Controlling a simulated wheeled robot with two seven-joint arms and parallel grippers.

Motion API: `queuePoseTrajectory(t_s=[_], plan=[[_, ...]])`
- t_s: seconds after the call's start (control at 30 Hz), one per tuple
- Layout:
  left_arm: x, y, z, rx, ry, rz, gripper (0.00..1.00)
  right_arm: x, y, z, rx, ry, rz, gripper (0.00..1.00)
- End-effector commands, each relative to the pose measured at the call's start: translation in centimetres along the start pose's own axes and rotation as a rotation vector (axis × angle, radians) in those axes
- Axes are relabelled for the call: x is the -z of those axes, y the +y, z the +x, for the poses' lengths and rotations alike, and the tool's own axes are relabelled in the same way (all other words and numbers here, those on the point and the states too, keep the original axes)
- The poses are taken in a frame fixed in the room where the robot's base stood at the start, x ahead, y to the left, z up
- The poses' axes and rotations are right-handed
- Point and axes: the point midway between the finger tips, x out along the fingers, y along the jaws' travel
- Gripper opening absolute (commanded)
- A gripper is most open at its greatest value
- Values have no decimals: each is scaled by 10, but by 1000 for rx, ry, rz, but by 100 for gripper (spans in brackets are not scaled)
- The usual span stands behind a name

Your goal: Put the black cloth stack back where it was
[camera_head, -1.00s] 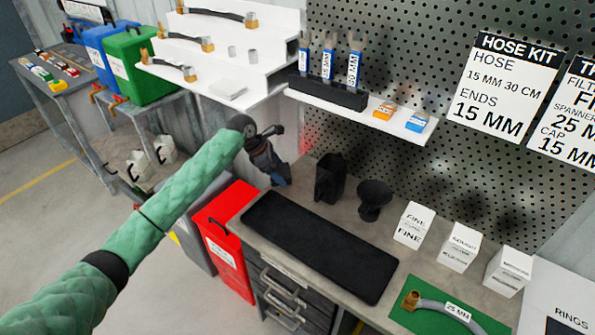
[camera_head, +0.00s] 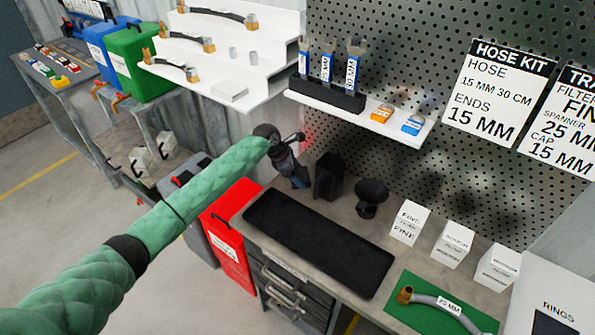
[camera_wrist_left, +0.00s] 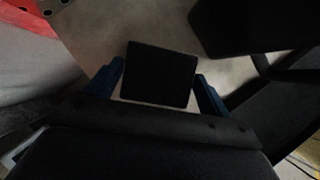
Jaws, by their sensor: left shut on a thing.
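My right gripper is not in view.
A black mat (camera_head: 318,245) lies on the workbench, clear of objects. A black funnel-like thing (camera_head: 370,195) stands right of the holder. White boxes (camera_head: 409,222) and a green mat with a hose (camera_head: 415,318) are further right. A white shelf (camera_head: 375,120) hangs above.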

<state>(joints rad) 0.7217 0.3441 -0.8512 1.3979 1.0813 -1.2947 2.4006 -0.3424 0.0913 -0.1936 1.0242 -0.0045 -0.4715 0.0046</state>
Motion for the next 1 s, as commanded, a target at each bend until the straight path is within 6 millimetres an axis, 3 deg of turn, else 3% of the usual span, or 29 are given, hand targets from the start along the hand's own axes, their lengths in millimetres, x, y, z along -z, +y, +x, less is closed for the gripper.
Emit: queuePoseTrajectory(t_s=[0.33,0.37,0.43,0.73,1.0], plan=[[1,0,1,0,0,0,60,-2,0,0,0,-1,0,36],[1,0,2,0,0,0,87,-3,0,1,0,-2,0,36],[1,0,2,0,0,1,100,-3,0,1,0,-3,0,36],[0,0,0,-1,0,1,100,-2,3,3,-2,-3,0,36],[7,0,-30,0,0,1,100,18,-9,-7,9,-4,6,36]])
